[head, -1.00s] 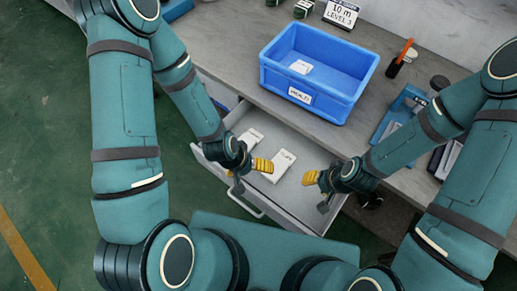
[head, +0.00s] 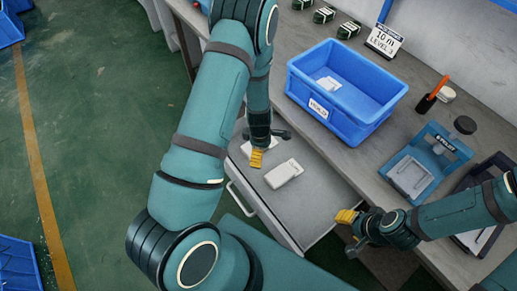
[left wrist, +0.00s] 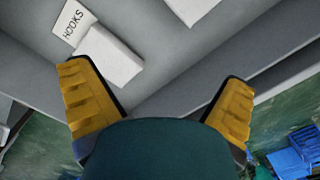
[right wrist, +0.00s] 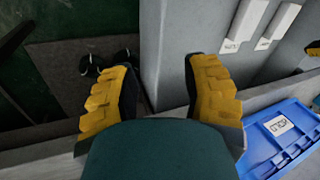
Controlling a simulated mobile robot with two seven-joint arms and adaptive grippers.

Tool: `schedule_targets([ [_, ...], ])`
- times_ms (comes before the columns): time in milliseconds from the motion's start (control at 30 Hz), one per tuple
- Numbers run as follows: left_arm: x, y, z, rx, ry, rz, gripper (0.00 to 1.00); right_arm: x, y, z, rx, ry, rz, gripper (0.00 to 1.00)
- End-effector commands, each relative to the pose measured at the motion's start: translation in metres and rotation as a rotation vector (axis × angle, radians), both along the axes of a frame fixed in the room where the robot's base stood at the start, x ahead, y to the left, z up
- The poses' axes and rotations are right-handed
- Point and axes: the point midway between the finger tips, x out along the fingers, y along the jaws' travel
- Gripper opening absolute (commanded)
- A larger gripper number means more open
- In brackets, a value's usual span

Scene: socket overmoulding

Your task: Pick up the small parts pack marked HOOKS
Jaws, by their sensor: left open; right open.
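The white HOOKS pack (left wrist: 112,55) lies in the open grey drawer, its printed tab (left wrist: 72,24) readable at upper left in the left wrist view. In the head view my left forearm partly hides the pack on that side of the drawer. A second white pack (head: 284,173) lies beside it; it also shows at the top edge of the left wrist view (left wrist: 191,8). My left gripper (head: 257,157) is open and empty above the drawer, its left finger close to the HOOKS pack in view. My right gripper (head: 346,217) is open and empty near the drawer's right side.
A blue bin (head: 310,82) with a labelled front and a white pack inside stands on the grey bench above the drawer. A blue fixture (head: 440,150), a black holder with an orange-handled tool (head: 428,101) and a sign (head: 384,40) are also there. The drawer's lower right is clear.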

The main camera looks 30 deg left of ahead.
Motion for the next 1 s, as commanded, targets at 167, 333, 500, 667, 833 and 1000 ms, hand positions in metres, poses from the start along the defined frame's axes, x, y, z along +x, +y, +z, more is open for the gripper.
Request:
schedule_targets([
  [167, 0.039, 0.040, 0.009, 0.040, 0.020, 0.488, 1.00, -0.001, -0.001, -0.005, 0.000, 0.004, 0.000, 0.47],
  [333, 0.062, 0.061, 0.022, 0.049, 0.020, 0.795, 1.00, -0.002, -0.001, -0.007, 0.000, 0.006, 0.002, 0.47],
  [500, 0.071, 0.068, 0.024, 0.049, 0.019, 0.908, 1.00, -0.003, 0.000, -0.008, 0.001, 0.007, 0.002, 0.47],
  [667, 0.070, 0.068, 0.000, 0.049, 0.024, 0.916, 1.00, -0.004, 0.000, -0.014, 0.001, 0.010, 0.005, 0.47],
  [833, 0.069, 0.068, -0.033, 0.049, 0.023, 0.914, 1.00, -0.006, 0.000, -0.021, 0.003, 0.015, 0.009, 0.47],
  [1000, 0.070, 0.068, -0.054, 0.049, 0.021, 0.913, 1.00, -0.006, 0.000, -0.025, 0.003, 0.015, 0.009, 0.47],
])
